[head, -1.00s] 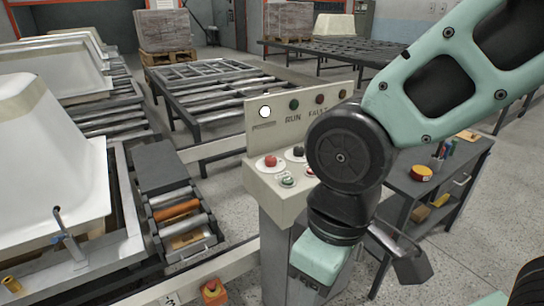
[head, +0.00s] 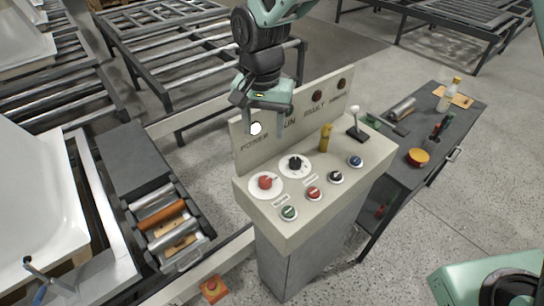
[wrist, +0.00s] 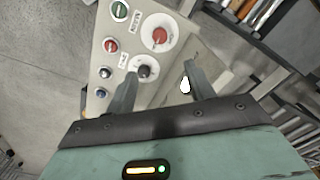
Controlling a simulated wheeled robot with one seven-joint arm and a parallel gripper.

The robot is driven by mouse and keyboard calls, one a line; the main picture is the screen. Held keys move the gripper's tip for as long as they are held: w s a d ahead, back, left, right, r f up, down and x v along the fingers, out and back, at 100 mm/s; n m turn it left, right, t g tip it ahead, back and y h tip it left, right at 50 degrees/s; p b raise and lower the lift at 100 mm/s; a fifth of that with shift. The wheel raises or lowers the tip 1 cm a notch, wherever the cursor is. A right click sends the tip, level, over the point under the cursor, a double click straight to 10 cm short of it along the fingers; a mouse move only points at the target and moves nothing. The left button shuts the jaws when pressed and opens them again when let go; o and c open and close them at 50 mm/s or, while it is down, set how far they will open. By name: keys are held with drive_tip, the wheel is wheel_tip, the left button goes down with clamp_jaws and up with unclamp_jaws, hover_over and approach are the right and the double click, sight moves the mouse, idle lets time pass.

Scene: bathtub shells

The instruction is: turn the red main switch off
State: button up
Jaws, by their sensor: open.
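The red main switch (head: 265,182) is a red knob on a round white plate at the left of the control panel's sloping top. It also shows in the wrist view (wrist: 159,36), beyond my fingertips. Its pointing direction is too small to read. My gripper (head: 262,116) is open and empty, above the back left of the panel, in front of the upright label board. It is apart from the switch. In the wrist view my gripper (wrist: 160,72) has its fingers spread, with a black knob (wrist: 146,72) showing between them.
Beside the switch are a black rotary knob (head: 295,164), a green button (head: 289,213), a red button (head: 313,193), a yellow post (head: 325,137) and a small lever (head: 356,122). The board bears a lit white lamp (head: 255,128). A grey cart (head: 440,140) stands right; rollers (head: 165,220) lie left.

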sight(265, 180)
wheel_tip(265, 180, down, 17)
drive_tip(key=p, duration=0.5)
drive_tip(key=shift+s, duration=0.1)
drive_tip(key=c, duration=1)
